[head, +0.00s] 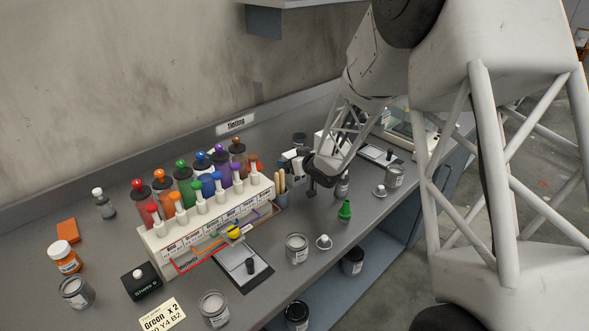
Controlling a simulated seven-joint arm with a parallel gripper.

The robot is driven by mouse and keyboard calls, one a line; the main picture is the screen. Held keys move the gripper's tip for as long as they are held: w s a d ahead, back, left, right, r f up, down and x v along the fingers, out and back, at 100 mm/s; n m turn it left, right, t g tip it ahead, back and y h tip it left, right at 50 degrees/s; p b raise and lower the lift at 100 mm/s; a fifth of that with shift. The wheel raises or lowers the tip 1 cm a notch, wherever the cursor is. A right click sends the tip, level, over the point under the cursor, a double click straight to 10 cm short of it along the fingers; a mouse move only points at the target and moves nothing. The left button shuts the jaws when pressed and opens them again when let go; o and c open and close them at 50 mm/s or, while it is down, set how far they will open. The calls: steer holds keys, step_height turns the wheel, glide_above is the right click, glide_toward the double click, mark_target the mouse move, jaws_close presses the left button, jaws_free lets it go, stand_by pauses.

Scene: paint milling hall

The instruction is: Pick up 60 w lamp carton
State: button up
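I cannot make out a carton that reads 60 w in the head view. A small white and dark box-like item (290,159) stands on the bench just left of my gripper, partly hidden by it; its print is too small to read. My gripper (313,188) hangs low over the bench, right of the cup of wooden sticks (281,189). Its fingers are small and dark, and their gap does not show clearly. A white box shape (325,142) also shows behind my arm, mostly covered.
A white rack (218,222) with several coloured bottles fills the bench's middle. A green-capped bottle (345,211), open-looking cans (297,248) and a black tray (243,267) stand in front. A wall (120,90) runs behind. The front-left holds a black box (140,281).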

steer(key=shift+c, duration=0.2)
steer(key=c, duration=1)
steer(key=shift+r, duration=0.1)
steer(key=shift+r, duration=0.7)
step_height(320, 180, up, 2)
steer(key=shift+r, duration=0.15)
steer(key=s+d, duration=0.1)
steer(key=s, duration=0.4)
steer(key=s+d, duration=0.1)
steer(key=s, duration=0.4)
steer(key=s+d+r, duration=0.1)
steer(key=s+d, duration=0.1)
steer(key=s, duration=0.3)
steer(key=shift+s, duration=0.25)
steer(key=shift+a, duration=0.1)
